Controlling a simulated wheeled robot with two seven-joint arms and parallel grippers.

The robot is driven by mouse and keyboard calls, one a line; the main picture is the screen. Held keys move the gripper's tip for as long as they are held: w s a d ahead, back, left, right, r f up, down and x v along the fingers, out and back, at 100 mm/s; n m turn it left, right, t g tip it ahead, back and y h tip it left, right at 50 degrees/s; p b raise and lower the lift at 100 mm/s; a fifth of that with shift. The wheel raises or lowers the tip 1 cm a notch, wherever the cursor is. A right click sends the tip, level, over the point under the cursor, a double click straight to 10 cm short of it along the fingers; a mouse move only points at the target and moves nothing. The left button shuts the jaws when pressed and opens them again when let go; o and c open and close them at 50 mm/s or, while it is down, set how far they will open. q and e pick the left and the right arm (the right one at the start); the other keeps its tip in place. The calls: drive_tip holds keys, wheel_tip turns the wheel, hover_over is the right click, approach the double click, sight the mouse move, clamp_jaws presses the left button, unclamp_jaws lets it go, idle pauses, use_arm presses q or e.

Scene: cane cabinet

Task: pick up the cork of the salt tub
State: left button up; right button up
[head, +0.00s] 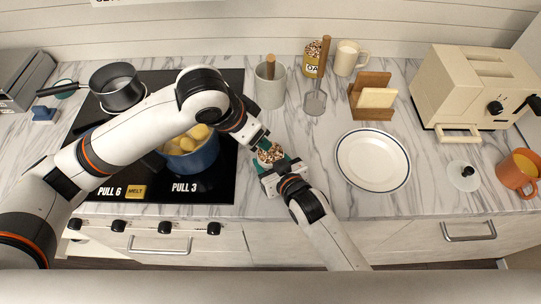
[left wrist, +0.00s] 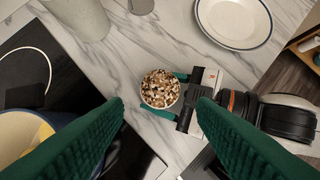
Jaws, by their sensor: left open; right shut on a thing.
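The salt tub (head: 265,161) is a small, pale round tub at the counter's front, right of the black hob. A speckled brown-and-white round top, which looks like its cork (head: 270,152), covers it; the cork also shows in the left wrist view (left wrist: 160,87). My right gripper (head: 273,163) is shut on the tub, its green fingers on either side below the cork. My left gripper (head: 259,140) is open and empty above the tub. In the left wrist view its two green fingers stand apart, with the cork centred beyond their tips. The tub's side is mostly hidden.
A blue pot (head: 194,158) with yellow contents stands on the hob close left. A grey crock (head: 270,88) stands behind and a white plate (head: 373,160) lies right. A toaster (head: 478,90) and orange mug (head: 517,172) are far right. Marble between tub and plate is clear.

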use_arm(q)
drive_tip(key=w+d+r+g+y, duration=0.2)
drive_tip(key=w+d+g+y, duration=0.1)
drive_tip(key=w, duration=0.1)
hover_over(271, 151)
drive_tip(key=w, duration=0.2)
drive_tip(key=shift+n+g+y, duration=0.3)
drive_tip(key=shift+n+y, duration=0.1)
drive_tip(key=f, duration=0.5)
drive_tip(key=shift+w+a+f, duration=0.15)
drive_tip(key=shift+a, duration=0.05)
drive_tip(key=f, duration=0.4)
drive_tip(key=shift+s+d, duration=0.2)
drive_tip(key=shift+s, duration=0.2)
drive_tip(key=shift+f, duration=0.65)
drive_tip(key=c, duration=1.1)
